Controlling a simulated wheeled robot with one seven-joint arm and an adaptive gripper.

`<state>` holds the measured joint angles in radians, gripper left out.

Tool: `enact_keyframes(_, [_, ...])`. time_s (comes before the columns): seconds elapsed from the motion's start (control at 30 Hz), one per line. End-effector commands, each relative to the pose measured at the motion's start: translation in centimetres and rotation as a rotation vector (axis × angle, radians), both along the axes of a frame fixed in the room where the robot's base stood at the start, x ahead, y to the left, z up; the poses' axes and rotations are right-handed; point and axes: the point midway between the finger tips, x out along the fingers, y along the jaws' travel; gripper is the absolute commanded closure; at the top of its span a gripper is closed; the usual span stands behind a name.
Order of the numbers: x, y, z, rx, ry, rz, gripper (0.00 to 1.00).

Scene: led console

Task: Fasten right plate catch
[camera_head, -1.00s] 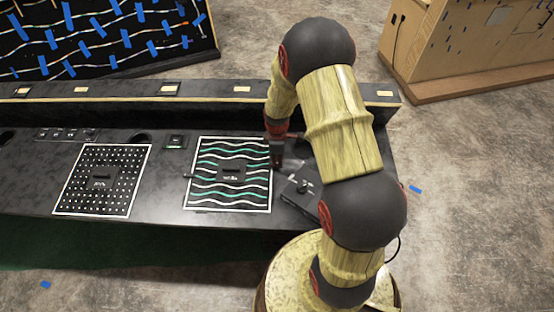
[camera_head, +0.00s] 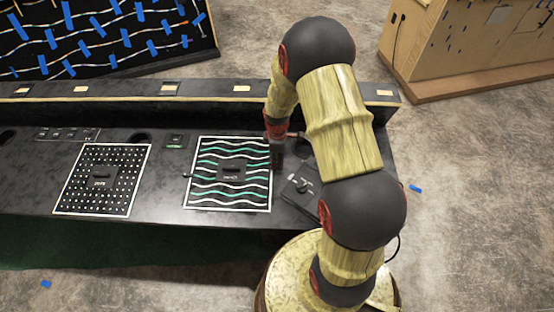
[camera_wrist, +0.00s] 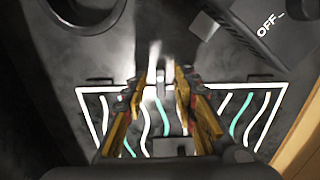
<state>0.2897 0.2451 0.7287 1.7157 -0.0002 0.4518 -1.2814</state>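The right plate (camera_head: 229,203) is a black panel with a white border and white and green wavy lines, lying on the console. It also shows in the wrist view (camera_wrist: 236,132). My gripper (camera_head: 277,160) is low over the plate's right edge, pointing down. In the wrist view its two orange-yellow fingers (camera_wrist: 163,82) are apart. A small grey piece, seemingly the catch (camera_wrist: 160,88), shows between them at the plate's edge; I cannot tell whether a finger touches it. In the head view my gripper hides this spot. A similar small catch (camera_head: 187,176) sticks out at the plate's left edge.
A dark box (camera_head: 302,186) with a knob stands just right of the plate; a part marked OFF (camera_wrist: 255,30) is close in the wrist view. A dotted plate (camera_head: 82,208) lies to the left. A raised ledge (camera_head: 205,89) runs along the console's back.

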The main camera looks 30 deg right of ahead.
Motion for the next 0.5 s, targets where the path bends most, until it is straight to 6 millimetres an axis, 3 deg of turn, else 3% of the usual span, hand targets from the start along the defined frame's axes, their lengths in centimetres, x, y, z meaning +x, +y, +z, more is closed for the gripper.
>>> enact_keyframes(0.27, [0.1, 0.0, 0.8, 0.0, -0.002, 0.0, 0.72])
enact_keyframes(0.5, [0.2, 0.0, 4.9, -0.001, -0.005, 0.0, 0.72])
